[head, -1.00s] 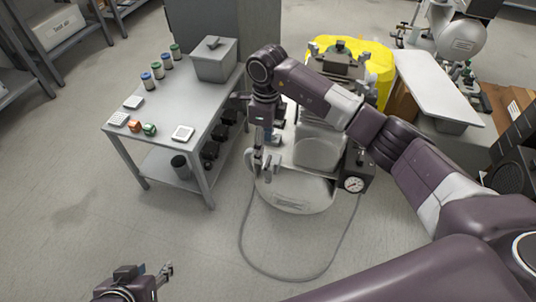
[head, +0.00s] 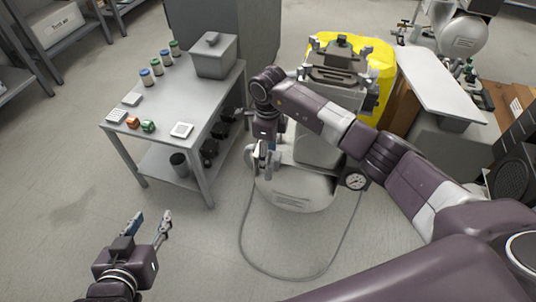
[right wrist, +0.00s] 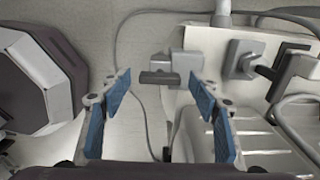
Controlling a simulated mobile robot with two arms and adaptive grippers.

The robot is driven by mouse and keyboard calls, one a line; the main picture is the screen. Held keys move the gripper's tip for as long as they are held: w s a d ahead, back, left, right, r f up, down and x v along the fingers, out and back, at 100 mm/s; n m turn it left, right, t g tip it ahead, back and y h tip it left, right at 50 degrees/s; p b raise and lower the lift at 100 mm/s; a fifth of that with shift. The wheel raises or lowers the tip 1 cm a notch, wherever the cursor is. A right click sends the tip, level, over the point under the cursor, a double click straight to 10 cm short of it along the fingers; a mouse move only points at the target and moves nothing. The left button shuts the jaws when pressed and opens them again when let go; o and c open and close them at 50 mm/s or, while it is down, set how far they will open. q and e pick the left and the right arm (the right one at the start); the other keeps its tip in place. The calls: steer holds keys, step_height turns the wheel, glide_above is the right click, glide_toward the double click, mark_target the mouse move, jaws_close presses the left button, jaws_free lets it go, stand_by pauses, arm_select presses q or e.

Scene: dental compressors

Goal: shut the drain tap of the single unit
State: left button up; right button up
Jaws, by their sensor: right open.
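The single unit is a compressor with a pale tank (head: 292,195) standing on the floor in the middle of the head view. In the right wrist view a small dark bar (right wrist: 159,78) on a grey fitting (right wrist: 181,63) looks like its drain tap. The bar lies just beyond and between the fingertips of my right gripper (right wrist: 159,88), which is open and empty; contact is not visible. In the head view my right arm partly covers the unit, and the tap is not clear there. My left gripper (head: 152,218) is open and empty over bare floor at lower left.
A grey table (head: 205,110) with jars, small blocks and a lidded bin (head: 214,56) stands left of the unit. A pressure gauge (head: 355,181) sits at the tank's right. A hose (head: 243,240) loops on the floor. Yellow material (head: 382,70) lies behind.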

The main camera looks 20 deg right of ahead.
steer(key=shift+c, duration=0.7)
